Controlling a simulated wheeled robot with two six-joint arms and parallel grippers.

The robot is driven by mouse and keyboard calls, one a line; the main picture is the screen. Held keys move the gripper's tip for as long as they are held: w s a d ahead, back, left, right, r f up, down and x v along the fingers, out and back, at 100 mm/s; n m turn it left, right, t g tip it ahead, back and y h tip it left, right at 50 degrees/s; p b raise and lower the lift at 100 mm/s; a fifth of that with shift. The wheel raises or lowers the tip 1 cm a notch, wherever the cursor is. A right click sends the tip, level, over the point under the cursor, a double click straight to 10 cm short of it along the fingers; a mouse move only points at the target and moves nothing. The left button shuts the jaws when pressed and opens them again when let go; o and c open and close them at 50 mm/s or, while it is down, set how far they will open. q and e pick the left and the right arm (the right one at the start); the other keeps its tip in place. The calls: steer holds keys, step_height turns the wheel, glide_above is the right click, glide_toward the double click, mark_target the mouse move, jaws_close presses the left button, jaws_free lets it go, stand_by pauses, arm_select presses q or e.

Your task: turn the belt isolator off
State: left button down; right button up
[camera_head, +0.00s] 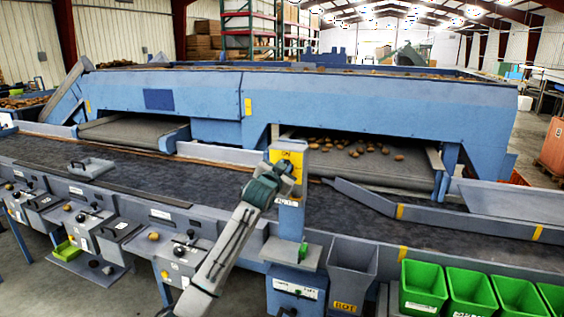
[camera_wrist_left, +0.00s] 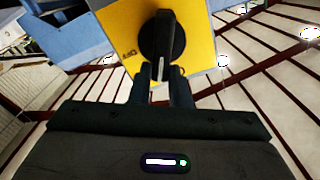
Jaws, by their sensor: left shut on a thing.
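The belt isolator is a yellow plate (camera_head: 297,156) on top of a grey-blue post in the middle of the head view. In the left wrist view its yellow face (camera_wrist_left: 202,40) carries a black rotary handle (camera_wrist_left: 162,40). The handle runs up and down in that picture, with a white mark at its lower end. My left gripper (camera_head: 286,168) is at the plate. Its two fingers (camera_wrist_left: 161,78) are shut on the lower end of the handle. My right gripper is in neither view.
A dark conveyor belt (camera_head: 190,178) runs behind the post. Potatoes (camera_head: 370,149) lie under the blue grader housing (camera_head: 360,100). Green bins (camera_head: 423,287) and a grey bin (camera_head: 352,265) stand right of the post. Grey control boxes (camera_head: 80,217) line the front left.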

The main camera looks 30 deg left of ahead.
arm_select(q)
steer(key=shift+w+d+f+m+p, duration=0.1)
steer(key=shift+d+f+m+p, duration=0.2)
steer(key=shift+m+p, duration=1.45)
steer(key=shift+d+f+m+p, duration=0.2)
steer(key=shift+f+m+p, duration=0.5)
steer(key=shift+m, duration=1.8)
steer(key=shift+w+d+f+m+p, duration=0.1)
steer(key=shift+d+m+p, duration=0.15)
steer(key=shift+m+p, duration=1.6)
steer(key=shift+f+m+b, duration=0.1)
steer(key=shift+m+b, duration=0.2)
steer(key=shift+m, duration=0.1)
steer(key=c, duration=1.4)
jaws_free()
steer(key=shift+o, duration=0.2)
steer(key=shift+s, duration=0.1)
